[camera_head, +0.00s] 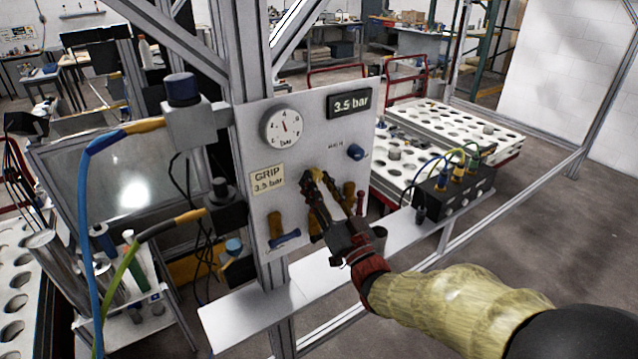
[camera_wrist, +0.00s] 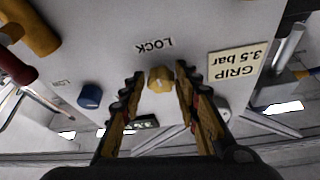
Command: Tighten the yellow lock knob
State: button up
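The yellow lock knob (camera_wrist: 160,79) stands on the grey panel in the wrist view, below the upside-down word LOCK. My gripper (camera_wrist: 159,76) is open, with one finger on each side of the knob. Small gaps seem to show between the knob and both fingertips, so I see no clear contact.
A shelf (camera_head: 245,312) runs below, with a black connector box (camera_head: 455,190) at right.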

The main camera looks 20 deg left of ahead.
jog(key=o, duration=0.3)
jog(key=shift+r, duration=0.15)
jog(key=v, duration=1.2)
jog(key=shift+d, duration=0.1)
